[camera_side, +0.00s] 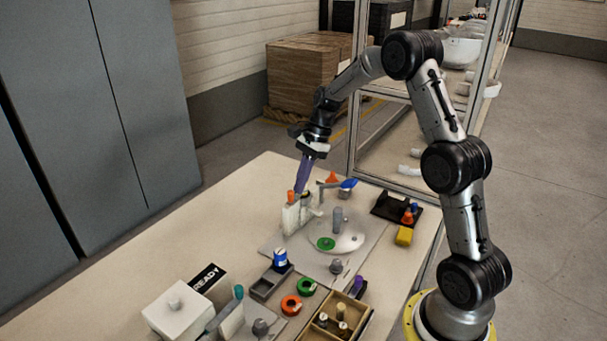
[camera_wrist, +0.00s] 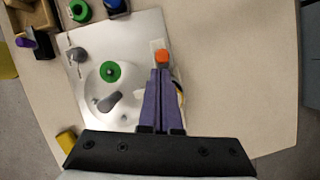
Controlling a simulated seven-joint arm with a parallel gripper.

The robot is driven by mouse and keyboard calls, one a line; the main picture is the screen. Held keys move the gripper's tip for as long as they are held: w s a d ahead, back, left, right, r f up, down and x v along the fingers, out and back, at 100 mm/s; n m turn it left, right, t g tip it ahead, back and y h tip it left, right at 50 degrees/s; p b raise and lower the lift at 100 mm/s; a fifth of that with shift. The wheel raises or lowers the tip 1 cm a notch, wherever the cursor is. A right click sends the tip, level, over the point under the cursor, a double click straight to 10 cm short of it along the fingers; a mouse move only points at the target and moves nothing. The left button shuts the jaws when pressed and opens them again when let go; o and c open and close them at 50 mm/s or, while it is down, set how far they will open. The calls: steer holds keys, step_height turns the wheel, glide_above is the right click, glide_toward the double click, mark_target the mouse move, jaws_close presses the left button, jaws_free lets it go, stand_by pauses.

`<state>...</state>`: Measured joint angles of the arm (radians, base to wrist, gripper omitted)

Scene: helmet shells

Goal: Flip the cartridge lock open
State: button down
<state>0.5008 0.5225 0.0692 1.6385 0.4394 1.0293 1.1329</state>
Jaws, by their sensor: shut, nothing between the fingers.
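My gripper (camera_side: 301,188) has its purple fingers shut and empty, pointing down at the upright white block (camera_side: 292,218) on the far left of the metal plate (camera_side: 283,247). An orange cap (camera_side: 291,197) tops this block; in the wrist view the orange cap (camera_wrist: 162,56) lies just beyond the fingertips (camera_wrist: 160,72). I cannot tell whether they touch. A grey lever with a blue end (camera_side: 348,184) stands just right of the fingers in the side view. Which part is the cartridge lock is unclear. The fingers hide part of the block in the wrist view.
A round pale disc (camera_side: 352,238) with a green ring (camera_side: 326,243) and a grey post (camera_side: 338,220) lies on the plate. A black tray (camera_side: 382,210) and yellow block (camera_side: 404,236) stand right. A wooden box (camera_side: 362,323) and white box (camera_side: 165,318) are in front. The left tabletop is clear.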

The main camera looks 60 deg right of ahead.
steer(key=shift+a, duration=0.15)
steer(key=shift+w+a, duration=0.15)
steer(key=shift+a, duration=1.05)
steer(key=v, duration=1)
steer(key=shift+d, duration=0.45)
